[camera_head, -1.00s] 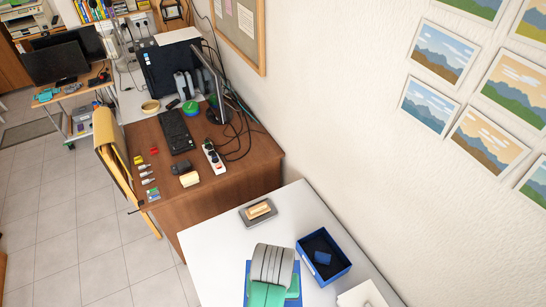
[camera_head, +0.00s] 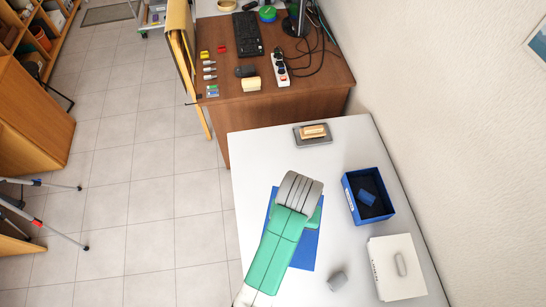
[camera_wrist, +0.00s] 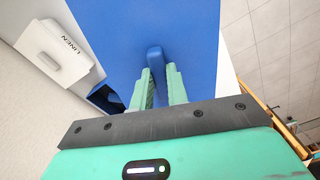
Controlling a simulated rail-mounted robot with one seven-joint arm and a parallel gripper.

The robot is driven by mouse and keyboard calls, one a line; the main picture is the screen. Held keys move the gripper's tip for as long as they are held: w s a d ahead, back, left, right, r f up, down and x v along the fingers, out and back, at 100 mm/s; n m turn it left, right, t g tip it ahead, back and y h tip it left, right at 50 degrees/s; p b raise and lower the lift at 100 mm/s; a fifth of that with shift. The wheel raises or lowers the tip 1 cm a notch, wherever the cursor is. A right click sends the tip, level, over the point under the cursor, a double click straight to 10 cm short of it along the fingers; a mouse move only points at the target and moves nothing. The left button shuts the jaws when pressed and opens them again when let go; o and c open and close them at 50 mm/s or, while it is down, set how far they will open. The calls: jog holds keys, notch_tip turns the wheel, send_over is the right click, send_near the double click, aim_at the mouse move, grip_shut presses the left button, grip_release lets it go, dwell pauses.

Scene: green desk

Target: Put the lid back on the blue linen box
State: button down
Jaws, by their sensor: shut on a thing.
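My gripper (camera_wrist: 160,75) is shut on the raised blue handle (camera_wrist: 155,57) of a flat blue lid (camera_wrist: 200,35). In the head view the lid (camera_head: 305,250) lies partly under my green and grey arm, left of the box, and my fingertips are hidden there. I cannot tell whether the lid touches the table. The blue box (camera_head: 384,213) stands open to the right of the lid, with a small blue thing (camera_head: 367,197) inside. In the wrist view part of the box's dark interior (camera_wrist: 106,98) shows beyond the lid's left edge.
A white box (camera_head: 397,268) with a grey handle and lettering stands in front of the blue box; the wrist view shows "LINEN" on it. A small grey object (camera_head: 337,278) lies near it. A grey tray (camera_head: 327,139) with a tan block is at the back.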

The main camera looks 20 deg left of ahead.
jog(key=s+a+f+n+b, duration=0.1)
jog(key=a+f+b, duration=0.1)
jog(key=f+b, duration=0.4)
jog(key=s+a+f+n+b, duration=0.1)
jog(key=a+f+b, duration=0.2)
jog(key=f+b, duration=0.4)
jog(key=s+a+f+n+b, duration=0.1)
jog(key=a+f+b, duration=0.1)
jog(key=f+b, duration=0.5)
jog(key=shift+s+a+f, duration=0.15)
jog(key=shift+s+f, duration=0.05)
jog(key=shift+f, duration=0.8)
jog(key=shift+s+a+f, duration=0.1)
jog(key=shift+s+f, duration=0.1)
jog(key=shift+f, duration=0.75)
jog(key=shift+s+a+f+n, duration=0.1)
jog(key=shift+a+f+n, duration=0.1)
jog(key=shift+n, duration=0.1)
jog(key=shift+r, duration=0.1)
